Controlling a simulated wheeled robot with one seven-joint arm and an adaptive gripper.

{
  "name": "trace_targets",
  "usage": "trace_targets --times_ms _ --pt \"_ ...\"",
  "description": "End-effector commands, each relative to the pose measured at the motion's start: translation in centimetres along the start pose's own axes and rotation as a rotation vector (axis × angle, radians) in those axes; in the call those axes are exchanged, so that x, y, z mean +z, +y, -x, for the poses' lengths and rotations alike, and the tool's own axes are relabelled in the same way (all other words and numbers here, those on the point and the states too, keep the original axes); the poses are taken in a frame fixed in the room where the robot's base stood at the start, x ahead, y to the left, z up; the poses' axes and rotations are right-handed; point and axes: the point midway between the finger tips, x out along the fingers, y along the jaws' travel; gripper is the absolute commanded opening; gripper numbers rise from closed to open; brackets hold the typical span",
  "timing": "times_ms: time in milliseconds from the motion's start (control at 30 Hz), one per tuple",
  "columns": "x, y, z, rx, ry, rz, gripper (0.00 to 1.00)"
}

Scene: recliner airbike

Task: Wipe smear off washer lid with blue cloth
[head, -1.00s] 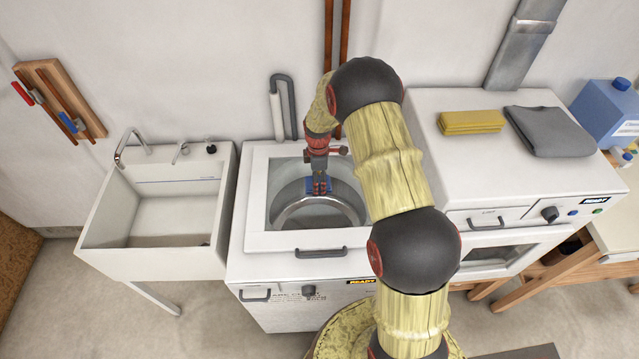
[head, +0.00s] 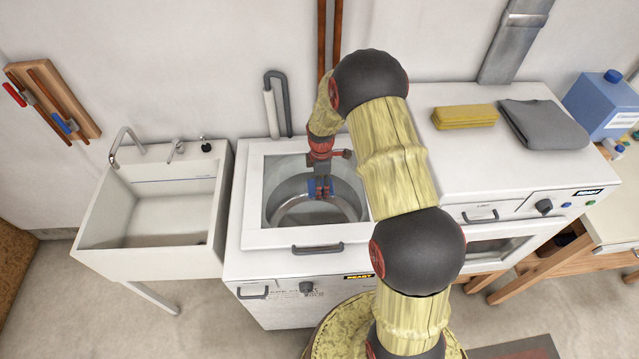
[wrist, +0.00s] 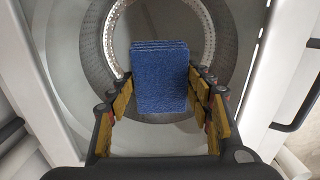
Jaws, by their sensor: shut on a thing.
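The blue cloth (wrist: 160,80) is a folded block held between my gripper's fingers (wrist: 160,102) in the wrist view. The washer lid (head: 262,238) has a white frame around a see-through window, with the drum ring visible below. I cannot tell whether the cloth touches the window. No smear can be made out; the cloth and gripper hide part of the window.
A white sink (head: 105,215) stands left of the washer. To the right, a white machine carries a yellow folded cloth (head: 465,116) and a grey folded cloth (head: 545,125). A blue jug (head: 603,105) stands at the far right. The lid handle (head: 318,249) sticks out at the front.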

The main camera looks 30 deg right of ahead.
Motion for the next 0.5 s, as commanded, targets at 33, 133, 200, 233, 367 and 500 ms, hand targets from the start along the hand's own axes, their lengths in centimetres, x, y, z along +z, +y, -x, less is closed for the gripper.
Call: trace_targets --times_ms 33,133,200,233,367,500 --pt "-0.1 -0.1 -0.3 -0.005 0.000 0.001 0.31" --pt "-0.5 0.4 -0.3 -0.004 0.000 0.001 0.31" --pt "-0.7 0.7 -0.3 -0.004 0.000 0.002 0.31" --pt "-0.8 0.9 -0.3 -0.004 0.000 0.002 0.31" --pt "-1.1 1.3 -0.2 -0.004 0.000 0.001 0.31" --pt "-1.3 1.6 -0.1 -0.002 0.000 0.001 0.30"
